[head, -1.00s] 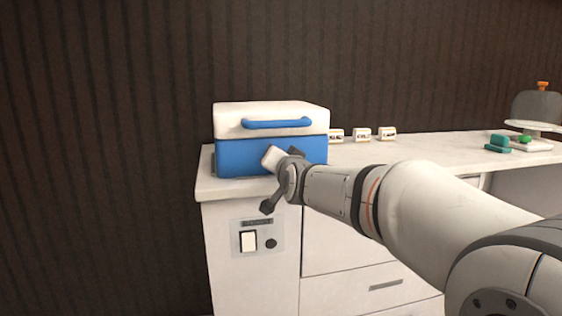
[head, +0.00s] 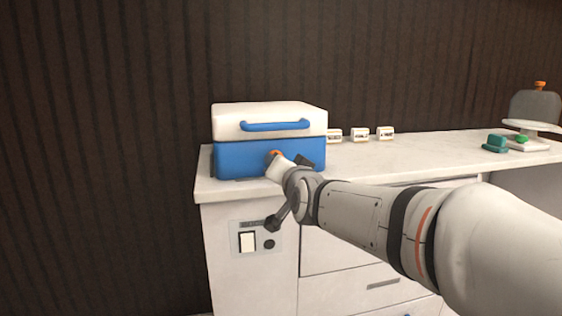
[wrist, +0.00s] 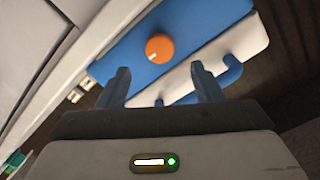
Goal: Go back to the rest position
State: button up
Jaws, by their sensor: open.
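My gripper (wrist: 160,85) is open and empty, with both fingers showing apart in the wrist view. In the head view my gripper (head: 290,190) is in front of the blue cooler box's (head: 235,158) front face, its fingers partly hidden by my wrist. The box has a white lid (head: 240,113) that looks closed and a blue handle (head: 275,125). An orange knob (wrist: 159,47) with a white mark is on the blue face, seen between and beyond the fingers. It is mostly hidden in the head view. I cannot tell the exact gap to the box.
The box stands on the left end of a white counter (head: 420,155). Several small white label blocks (head: 360,135) stand behind it to the right. A teal object (head: 495,143) and a scale (head: 528,144) are at the far right. A switch panel (head: 256,238) is on the cabinet front.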

jog(key=shift+s+d, duration=0.15)
jog(key=shift+s, duration=0.45)
jog(key=shift+r, duration=0.1)
jog(key=s+d+r+n+g+h+p, duration=0.1)
jog(key=s+d+r+g+p, duration=0.2)
jog(key=s+p, duration=0.6)
jog(key=s+d+r+n+g+h+p, duration=0.1)
jog(key=s+d+g+p, duration=0.5)
jog(key=p, duration=0.8)
jog(key=s+d+r+n+g+h+p, duration=0.1)
jog(key=s+d+r+g+p, duration=0.3)
jog(key=s+p, duration=0.8)
jog(key=d+r+h, duration=0.1)
jog(key=d+r, duration=0.1)
jog(key=d, duration=0.2)
jog(key=shift+n+g+h, duration=0.3)
jog(key=shift+g, duration=0.1)
jog(key=shift+s+d, duration=0.1)
